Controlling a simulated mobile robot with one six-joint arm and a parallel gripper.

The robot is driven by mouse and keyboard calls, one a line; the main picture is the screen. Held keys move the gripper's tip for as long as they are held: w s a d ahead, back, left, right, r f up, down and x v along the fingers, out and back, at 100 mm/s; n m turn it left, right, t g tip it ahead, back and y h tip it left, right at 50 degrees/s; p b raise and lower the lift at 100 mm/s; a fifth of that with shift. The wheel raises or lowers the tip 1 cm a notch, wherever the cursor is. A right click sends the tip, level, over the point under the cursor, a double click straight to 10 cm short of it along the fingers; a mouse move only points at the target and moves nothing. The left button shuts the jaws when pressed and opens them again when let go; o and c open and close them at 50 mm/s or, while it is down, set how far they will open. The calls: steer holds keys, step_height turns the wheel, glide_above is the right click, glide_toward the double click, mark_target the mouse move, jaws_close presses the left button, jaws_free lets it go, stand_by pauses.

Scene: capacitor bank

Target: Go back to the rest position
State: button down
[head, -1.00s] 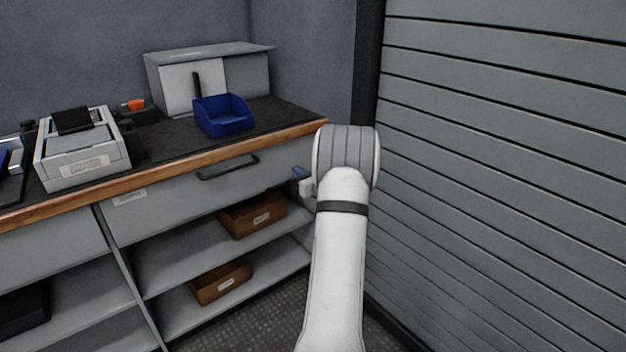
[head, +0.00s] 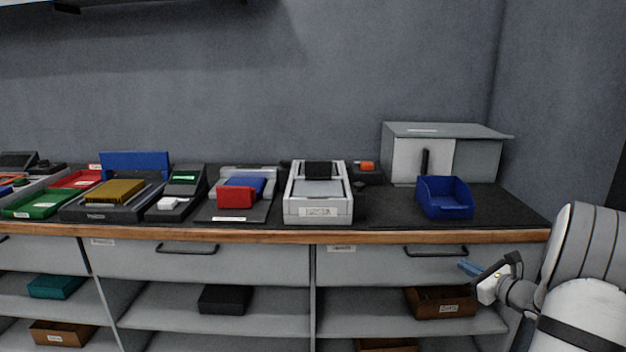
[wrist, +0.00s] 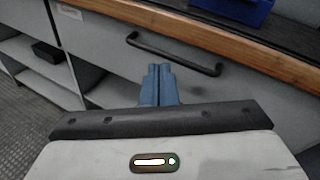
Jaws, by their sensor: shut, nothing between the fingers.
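My gripper (head: 469,268) is at the right of the head view, in front of the bench below the worktop edge. Its blue fingers are together and empty; in the wrist view the gripper (wrist: 158,70) points at a drawer front. The dark drawer handle (head: 436,252) is just beyond the fingers, and it also shows in the wrist view (wrist: 175,54). I cannot tell the exact gap between them. The drawer appears closed. My arm stands at the right edge of the head view, with its lower part out of frame.
The worktop (head: 390,210) holds a blue bin (head: 445,198), a grey cabinet (head: 420,160), a grey-white device (head: 318,205), a red and blue item (head: 240,193) and several trays. Shelves below hold brown boxes (head: 443,301) and a black box (head: 224,299). A wall closes the right side.

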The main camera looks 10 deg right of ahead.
steer(key=s+a+r+n+g+y+p, duration=0.25)
steer(key=a+r+n, duration=0.25)
steer(key=a, duration=0.5)
steer(key=s+a+r+n+g+y+p, duration=0.2)
steer(key=a+r+n+g+p, duration=0.25)
steer(key=a, duration=0.45)
steer(key=s+a+r+n+g+h+p, duration=0.2)
steer(key=s+a+r+n+g+p, duration=0.4)
steer(key=s+a+n, duration=0.4)
steer(key=s+a+r+n+h+p, duration=0.1)
steer(key=s+r+n+h+p, duration=0.2)
steer(key=s, duration=0.4)
steer(key=s+a+r+n+h+p, duration=0.1)
steer(key=s+r+n+h+p, duration=0.2)
steer(key=s+r+n+p, duration=0.2)
steer(key=shift+s+r+n+h+p, duration=0.35)
steer(key=shift+s+r+n, duration=0.25)
steer(key=shift+s+n, duration=0.5)
steer(key=shift+w+d, duration=0.1)
steer(key=shift+w, duration=0.1)
